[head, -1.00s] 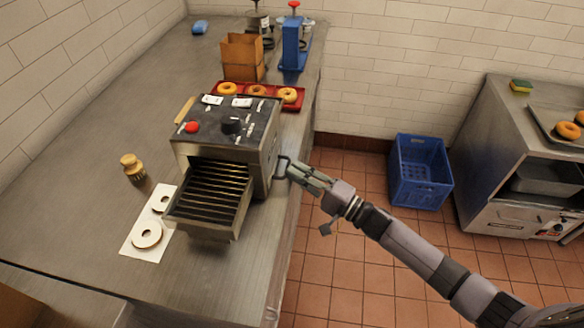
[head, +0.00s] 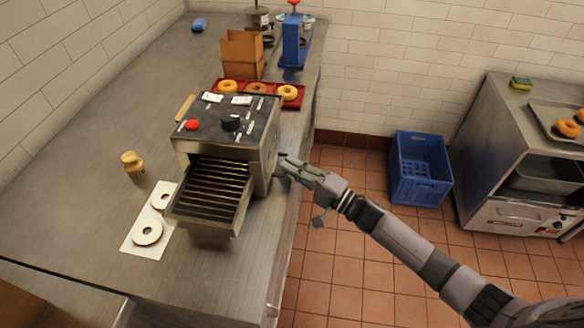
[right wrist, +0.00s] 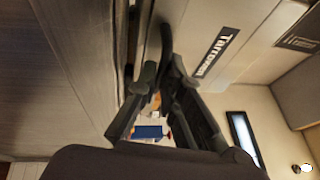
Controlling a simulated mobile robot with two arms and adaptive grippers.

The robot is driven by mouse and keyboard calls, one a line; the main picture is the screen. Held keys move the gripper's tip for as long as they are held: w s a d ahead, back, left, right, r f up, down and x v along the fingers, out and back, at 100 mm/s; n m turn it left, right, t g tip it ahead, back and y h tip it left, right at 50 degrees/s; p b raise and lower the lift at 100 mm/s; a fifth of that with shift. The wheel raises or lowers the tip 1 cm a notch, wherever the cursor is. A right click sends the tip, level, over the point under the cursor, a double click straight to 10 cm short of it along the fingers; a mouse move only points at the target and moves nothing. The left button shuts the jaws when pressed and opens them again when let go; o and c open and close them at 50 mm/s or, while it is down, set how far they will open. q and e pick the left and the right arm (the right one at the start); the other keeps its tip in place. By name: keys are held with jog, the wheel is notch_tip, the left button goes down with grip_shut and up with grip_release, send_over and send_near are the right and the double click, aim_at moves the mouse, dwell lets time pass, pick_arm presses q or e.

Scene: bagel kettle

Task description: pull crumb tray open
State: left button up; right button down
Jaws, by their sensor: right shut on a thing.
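The toaster (head: 222,130) stands on the steel counter with its slatted rack (head: 210,190) jutting out at the front. My right gripper (head: 283,165) is at the toaster's right side, low down, shut on a dark handle there. In the right wrist view the gripper (right wrist: 163,75) has its fingers closed around the dark handle (right wrist: 166,38), beside the pale toaster side with its black label. I take this to be the crumb tray handle; the tray body is hidden. My left gripper is not in view.
A brush (head: 132,163) stands to the left. A red tray (head: 275,88) of bagels sits behind the toaster. A blue crate (head: 420,168) is on the floor. Space right of the counter is open.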

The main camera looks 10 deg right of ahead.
dwell(0.4)
jog(key=s+d+p, duration=0.2)
jog(key=s+d, duration=0.3)
jog(key=d, duration=0.7)
jog(key=shift+f, duration=0.15)
jog(key=c, duration=2)
grip_release()
jog(key=v, duration=1.2)
